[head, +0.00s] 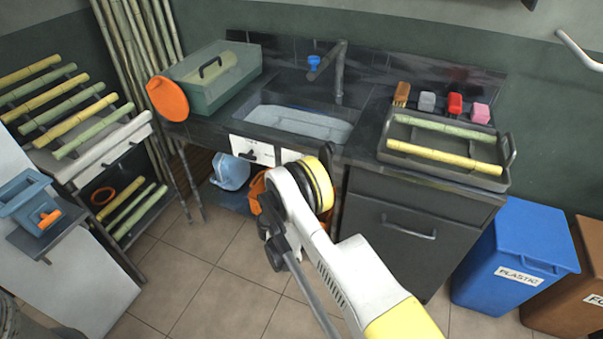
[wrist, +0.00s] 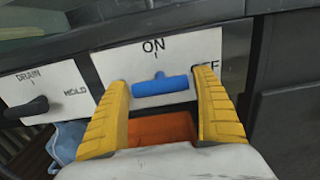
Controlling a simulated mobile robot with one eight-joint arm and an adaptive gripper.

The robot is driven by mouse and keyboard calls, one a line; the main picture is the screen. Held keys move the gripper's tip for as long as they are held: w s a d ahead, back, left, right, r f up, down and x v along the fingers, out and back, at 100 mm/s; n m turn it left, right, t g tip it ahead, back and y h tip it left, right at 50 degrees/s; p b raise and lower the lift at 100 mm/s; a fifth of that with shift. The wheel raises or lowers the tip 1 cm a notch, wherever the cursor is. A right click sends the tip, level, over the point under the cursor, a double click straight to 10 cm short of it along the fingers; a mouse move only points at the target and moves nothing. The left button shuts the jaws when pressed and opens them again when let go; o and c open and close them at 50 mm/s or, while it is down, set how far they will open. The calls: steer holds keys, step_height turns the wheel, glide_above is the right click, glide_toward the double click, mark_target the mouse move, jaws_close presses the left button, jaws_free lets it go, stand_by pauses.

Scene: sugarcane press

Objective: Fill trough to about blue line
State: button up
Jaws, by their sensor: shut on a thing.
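The trough (head: 262,113) is a basin sunk in the dark counter, under a grey tap (head: 340,75). Its inside looks pale; I cannot make out a blue line or the water level. In the wrist view, a white panel marked ON and OFF (wrist: 110,65) carries a blue T-shaped handle (wrist: 160,86), its short stub pointing up towards ON. To the left, a panel marked DRAIN and HOLD (wrist: 75,82) carries a black lever (wrist: 26,108). In the head view my arm hides the gripper.
A green box (head: 235,90) stands on the counter left of the trough. A tray of cane pieces (head: 500,180) stands at right. A cabinet (head: 400,205) is right of my arm, with a blue bin (head: 520,240) beyond. A cane rack (head: 95,150) stands at left.

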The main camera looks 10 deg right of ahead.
steer(key=shift+m, duration=3.2)
steer(key=o, duration=1.1)
steer(key=shift+o, duration=0.2)
step_height(320, 180, up, 10)
steer(key=shift+r, duration=0.1)
